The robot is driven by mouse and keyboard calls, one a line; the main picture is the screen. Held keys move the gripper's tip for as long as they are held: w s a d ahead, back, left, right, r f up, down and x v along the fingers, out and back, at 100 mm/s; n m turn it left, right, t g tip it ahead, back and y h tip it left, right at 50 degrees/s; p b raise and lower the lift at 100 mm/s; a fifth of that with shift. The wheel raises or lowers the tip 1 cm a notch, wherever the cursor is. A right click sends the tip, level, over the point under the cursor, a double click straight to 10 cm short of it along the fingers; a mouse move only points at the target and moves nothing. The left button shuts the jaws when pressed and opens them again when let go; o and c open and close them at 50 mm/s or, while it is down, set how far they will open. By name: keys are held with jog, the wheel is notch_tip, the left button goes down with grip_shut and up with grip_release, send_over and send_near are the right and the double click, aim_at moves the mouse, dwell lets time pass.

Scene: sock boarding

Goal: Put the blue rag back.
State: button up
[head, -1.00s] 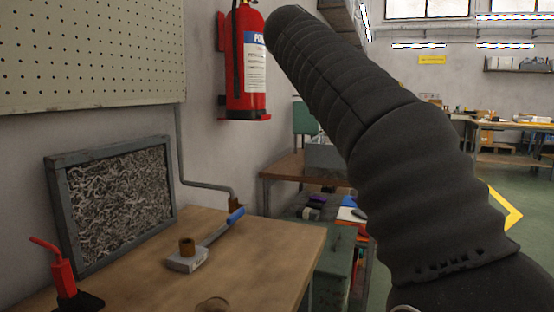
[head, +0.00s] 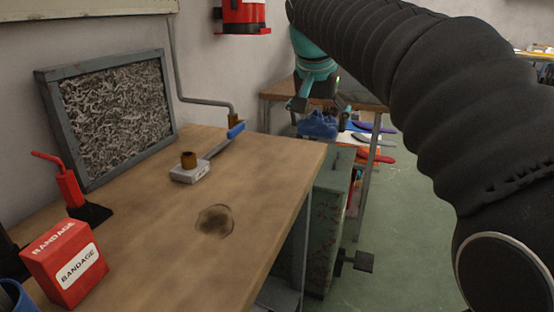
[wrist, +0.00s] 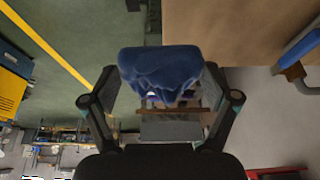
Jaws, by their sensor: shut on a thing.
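The blue rag (head: 318,126) is a crumpled dark blue bundle. In the head view it hangs under my gripper (head: 322,107), in front of the far table and beyond the wooden bench. In the wrist view the rag (wrist: 160,66) sits between my two fingers (wrist: 161,88), which are shut on it. The rag is in the air. Where it belongs cannot be told from these frames.
The wooden bench (head: 262,180) bears a bandage box (head: 66,262), a red tool (head: 72,190), a blue-handled tool (head: 190,172) and a framed panel (head: 110,118). A dark stain (head: 214,221) marks its top. A green cabinet (head: 328,225) stands beside it. Green floor (head: 410,240) is open at right.

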send_over(279, 166)
jog(key=s, duration=0.1)
jog(key=f, duration=0.5)
jog(key=shift+s+a, duration=0.1)
jog(key=shift+s, duration=0.1)
jog(key=shift+a+f+b, duration=0.1)
jog(key=shift+f+b, duration=0.25)
jog(key=shift+f, duration=1.7)
jog(key=o, duration=0.8)
jog(key=p+v, duration=0.1)
jog(key=v, duration=1.1)
jog(key=shift+p, duration=0.3)
